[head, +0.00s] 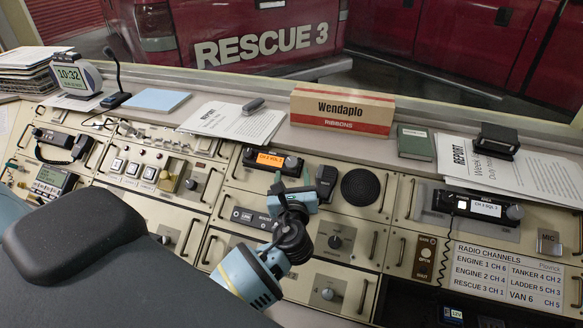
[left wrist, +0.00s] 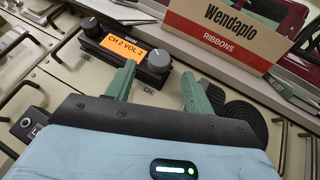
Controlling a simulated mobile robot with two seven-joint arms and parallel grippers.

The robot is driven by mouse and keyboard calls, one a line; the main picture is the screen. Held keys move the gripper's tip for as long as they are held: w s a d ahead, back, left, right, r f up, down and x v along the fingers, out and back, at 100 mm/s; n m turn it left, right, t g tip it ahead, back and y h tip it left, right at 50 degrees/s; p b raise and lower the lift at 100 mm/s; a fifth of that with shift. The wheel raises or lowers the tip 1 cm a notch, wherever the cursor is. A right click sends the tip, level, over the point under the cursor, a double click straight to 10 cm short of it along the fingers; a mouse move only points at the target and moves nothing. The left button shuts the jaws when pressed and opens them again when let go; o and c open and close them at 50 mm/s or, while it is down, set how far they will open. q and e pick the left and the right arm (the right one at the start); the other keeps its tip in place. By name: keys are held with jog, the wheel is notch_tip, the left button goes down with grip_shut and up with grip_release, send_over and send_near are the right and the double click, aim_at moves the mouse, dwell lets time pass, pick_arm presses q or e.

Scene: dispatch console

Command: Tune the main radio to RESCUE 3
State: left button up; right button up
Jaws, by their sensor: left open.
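The main radio (head: 270,160) is a dark unit on the sloped console, with a lit orange display and a knob at each end. In the left wrist view its display (left wrist: 125,46) reads CH 2 VOL 2. Its left knob (left wrist: 91,27) and right knob (left wrist: 158,58) both show there. My left gripper (head: 293,180) is open and empty, just in front of the radio's right end. In the left wrist view, the right knob appears between its green fingers (left wrist: 159,72); contact cannot be told. My right gripper is out of view.
A second radio (head: 465,205) with a white display sits at right. A speaker (head: 360,187) and handset (head: 326,182) are close by my left gripper. A dark chair (head: 75,235) fills the left foreground.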

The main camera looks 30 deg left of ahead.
aim_at(292, 163)
pick_arm(q)
jog(key=shift+x, duration=2.15)
jog(key=c, duration=1)
